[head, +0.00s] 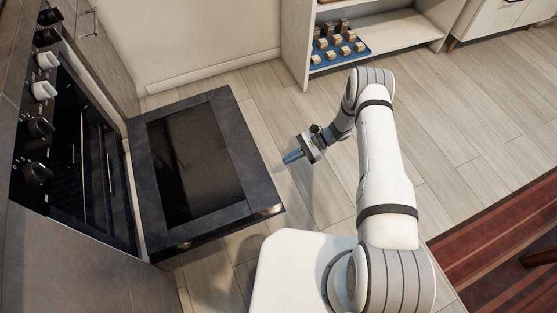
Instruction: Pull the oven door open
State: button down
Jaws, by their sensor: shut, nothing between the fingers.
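The oven door (232,165) is a dark panel with a black glass window. It is folded down, out from the oven (80,150), and lies about flat over the floor. The oven's dark inside with its racks shows behind it at the left. My gripper (289,158) is shut and empty. It is to the right of the door's outer edge, apart from it in the picture. The door's handle cannot be made out from here.
Black and white knobs (44,90) line the oven's front. A white shelf (408,45) with a blue tray (316,61) of small items stands at the back. A red striped rug (500,262) lies at the lower right. The wooden floor (450,135) between is clear.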

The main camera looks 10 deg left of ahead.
jog(key=b+x, duration=0.2)
jog(key=x, duration=0.7)
jog(key=shift+r, duration=1.85)
